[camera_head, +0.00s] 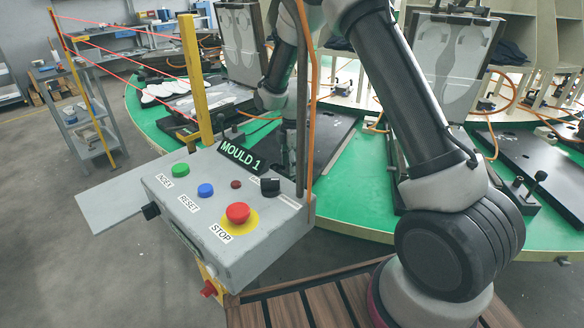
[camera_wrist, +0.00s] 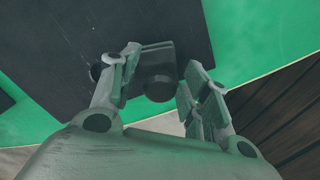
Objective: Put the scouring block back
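My gripper (camera_wrist: 161,76) is low over a dark plate in the wrist view, its two fingers apart. A small dark piece (camera_wrist: 159,86), blocky with a rounded lower end, shows in the gap between the fingers. I cannot tell whether it is the scouring block or a fitting on the plate. No clear gap shows on its left side, so contact with that finger is uncertain; the right finger stands apart from it. In the head view my gripper (camera_head: 289,150) is partly hidden behind the control box and cables. I cannot identify a scouring block there.
The grey control box (camera_head: 190,235) with buttons stands close in front of my gripper. Dark mould plates (camera_head: 335,140) lie on the green carousel (camera_head: 356,175). Another plate has upright knobs (camera_head: 540,176) at right. A yellow post (camera_head: 194,75) and a grey trolley (camera_head: 78,115) stand left.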

